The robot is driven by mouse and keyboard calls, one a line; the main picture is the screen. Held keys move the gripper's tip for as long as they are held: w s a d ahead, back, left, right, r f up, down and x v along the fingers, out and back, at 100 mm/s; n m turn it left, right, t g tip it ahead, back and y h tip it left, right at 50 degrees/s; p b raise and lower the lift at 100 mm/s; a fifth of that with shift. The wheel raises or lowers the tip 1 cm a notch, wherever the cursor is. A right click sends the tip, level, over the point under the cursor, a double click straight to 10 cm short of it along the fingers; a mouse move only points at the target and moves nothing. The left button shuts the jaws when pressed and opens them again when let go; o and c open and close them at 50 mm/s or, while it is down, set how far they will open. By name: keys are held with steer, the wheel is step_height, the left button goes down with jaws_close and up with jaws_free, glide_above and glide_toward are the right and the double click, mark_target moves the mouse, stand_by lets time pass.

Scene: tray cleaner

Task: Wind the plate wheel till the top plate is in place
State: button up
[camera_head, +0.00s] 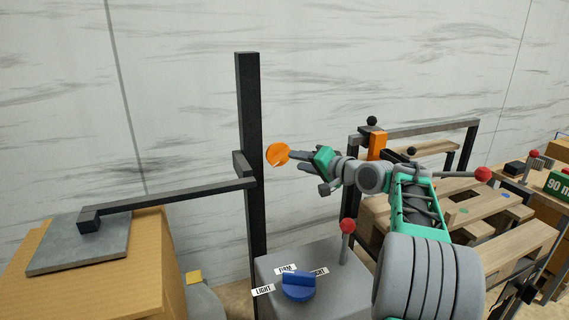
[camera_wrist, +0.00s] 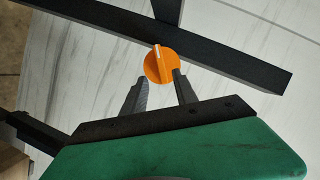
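The plate wheel looks to be the orange round knob (camera_head: 277,155) beside the black upright post (camera_head: 248,130). It also shows in the wrist view (camera_wrist: 159,64), with a pale line on its face. The grey top plate (camera_head: 70,255) hangs from a black arm (camera_head: 180,196) off the post and lies over the top of a cardboard box (camera_head: 150,270). I cannot tell whether it rests flat on it. My gripper (camera_head: 296,160) is at the knob's right, its fingers apart. In the wrist view, the fingertips (camera_wrist: 161,78) lie at the knob's lower left and right edges; contact is unclear.
Below stands a grey box with a blue selector knob (camera_head: 298,286) and a red-tipped lever (camera_head: 346,226). A dark frame with an orange slider (camera_head: 377,146) and wooden pallets (camera_head: 480,222) stand at the right. The marble wall is close behind the post.

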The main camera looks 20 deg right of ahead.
mark_target(284, 158)
steer(key=x, duration=0.6)
steer(key=shift+w+a, duration=0.1)
steer(key=shift+a, duration=0.15)
steer(key=shift+c, duration=0.5)
jaws_close()
